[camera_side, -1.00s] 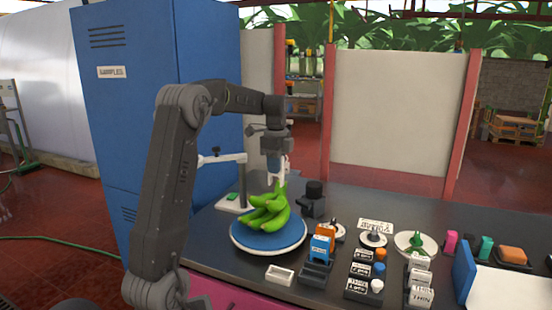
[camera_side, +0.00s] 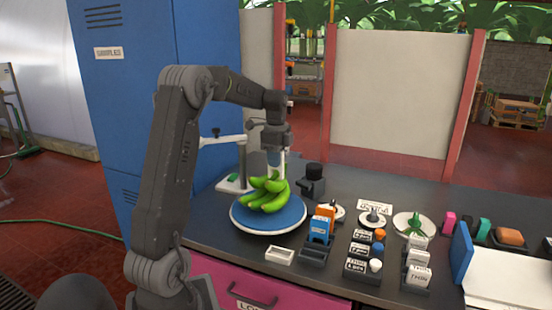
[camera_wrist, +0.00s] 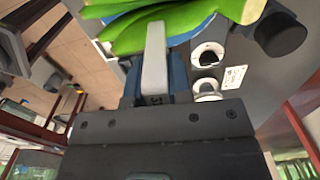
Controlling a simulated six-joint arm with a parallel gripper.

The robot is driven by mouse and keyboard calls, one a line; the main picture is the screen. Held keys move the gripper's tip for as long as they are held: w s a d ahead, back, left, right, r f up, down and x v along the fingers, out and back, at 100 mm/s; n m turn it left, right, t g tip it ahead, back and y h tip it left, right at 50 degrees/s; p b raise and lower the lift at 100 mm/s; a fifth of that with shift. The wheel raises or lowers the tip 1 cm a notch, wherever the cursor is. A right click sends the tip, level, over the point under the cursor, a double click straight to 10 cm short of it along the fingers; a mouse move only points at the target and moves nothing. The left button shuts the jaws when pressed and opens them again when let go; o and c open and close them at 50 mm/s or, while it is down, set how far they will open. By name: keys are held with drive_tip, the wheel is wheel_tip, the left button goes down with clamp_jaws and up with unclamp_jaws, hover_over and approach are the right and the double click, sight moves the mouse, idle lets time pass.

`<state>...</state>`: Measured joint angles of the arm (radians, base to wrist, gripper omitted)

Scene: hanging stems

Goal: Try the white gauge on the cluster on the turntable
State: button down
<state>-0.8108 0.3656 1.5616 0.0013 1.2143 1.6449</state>
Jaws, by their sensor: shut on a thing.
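A green banana cluster (camera_side: 266,194) lies on the blue-topped, white-rimmed turntable (camera_side: 268,222). My gripper (camera_side: 277,158) points down just behind and above the cluster. It is shut on the white gauge (camera_side: 284,164), a narrow upright bar. In the wrist view the gauge (camera_wrist: 154,62) stands out from between the blue fingers of my gripper (camera_wrist: 155,85), with small dark marks near its base. Its far end overlaps the green fruit (camera_wrist: 150,30). I cannot tell whether it touches the fruit.
A pale stand (camera_side: 236,184) with an arm is behind the turntable, and a black device (camera_side: 312,178) to its right. A white tray (camera_side: 279,255), a holder with blue and orange gauges (camera_side: 320,228) and labelled blocks (camera_side: 362,250) are in front and to the right.

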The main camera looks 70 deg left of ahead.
drive_tip(key=shift+f, duration=1.1)
idle(1.1)
drive_tip(key=shift+r, duration=0.15)
wheel_tip(320, 180, up, 5)
drive_tip(key=shift+f, duration=0.15)
drive_tip(key=w+d+n, duration=0.3)
drive_tip(key=d+n, duration=0.2)
drive_tip(key=d, duration=0.9)
drive_tip(key=w+d+n, duration=0.3)
drive_tip(key=d+n, duration=0.1)
drive_tip(key=d, duration=1.1)
wheel_tip(320, 180, down, 12)
drive_tip(key=shift+s+d+n, duration=0.15)
drive_tip(key=shift+s+n, duration=0.1)
drive_tip(key=shift+n, duration=0.05)
wheel_tip(320, 180, up, 9)
drive_tip(key=shift+f, duration=0.15)
